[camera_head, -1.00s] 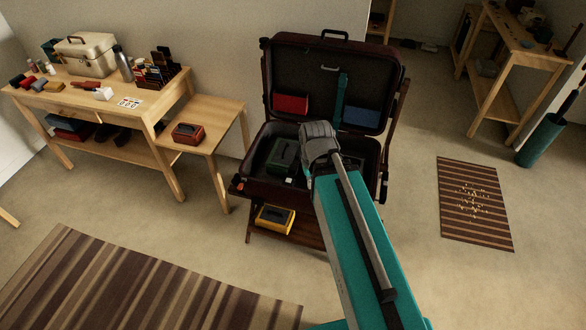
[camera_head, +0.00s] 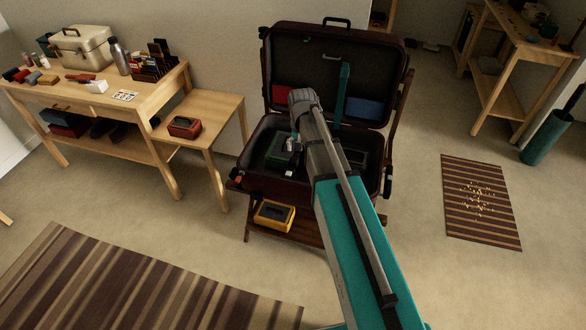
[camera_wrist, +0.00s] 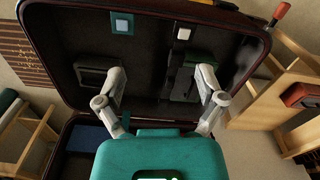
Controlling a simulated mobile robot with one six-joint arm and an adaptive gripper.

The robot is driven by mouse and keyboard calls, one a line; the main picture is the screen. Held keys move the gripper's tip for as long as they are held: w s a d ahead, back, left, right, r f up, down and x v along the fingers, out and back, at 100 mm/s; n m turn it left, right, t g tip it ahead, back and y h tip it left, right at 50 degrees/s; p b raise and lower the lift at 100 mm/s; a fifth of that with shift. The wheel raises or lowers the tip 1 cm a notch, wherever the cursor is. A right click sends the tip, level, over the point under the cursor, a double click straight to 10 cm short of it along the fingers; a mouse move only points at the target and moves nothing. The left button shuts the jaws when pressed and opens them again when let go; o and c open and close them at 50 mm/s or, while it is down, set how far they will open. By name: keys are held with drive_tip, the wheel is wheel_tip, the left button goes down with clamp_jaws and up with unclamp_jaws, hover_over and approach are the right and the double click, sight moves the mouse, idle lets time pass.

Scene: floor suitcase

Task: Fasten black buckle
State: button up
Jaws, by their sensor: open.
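The dark brown suitcase (camera_head: 268,178) stands open on a wooden stand, its lid (camera_head: 300,60) upright at the back. In the wrist view my gripper (camera_wrist: 160,76) is open and empty, its two fingers spread over the suitcase's dark interior. A small piece with a pale centre and teal edge (camera_wrist: 122,23) and a small white-and-dark piece (camera_wrist: 183,33) lie apart near the suitcase rim. I cannot tell which piece is the black buckle. A green box (camera_wrist: 200,62) lies inside, beyond the right finger. In the head view my arm hides part of the interior.
A teal strap (camera_head: 343,90) hangs in the lid beside a blue pouch (camera_head: 363,107) and a partly hidden red pouch (camera_head: 282,94). A yellow box (camera_head: 274,215) sits on the shelf below. A side table (camera_head: 205,110) with a red box (camera_head: 184,127) stands left.

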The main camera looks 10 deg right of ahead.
sight(293, 160)
drive_tip(key=w+f+m+b, duration=0.2)
drive_tip(key=w+f+b, duration=0.2)
drive_tip(key=w, duration=0.9)
drive_tip(key=shift+f, duration=0.8)
drive_tip(key=shift+f+b, duration=0.25)
drive_tip(key=shift+b, duration=0.15)
wheel_tip(293, 160, down, 13)
drive_tip(key=b, duration=1.3)
drive_tip(key=shift+f, duration=0.2)
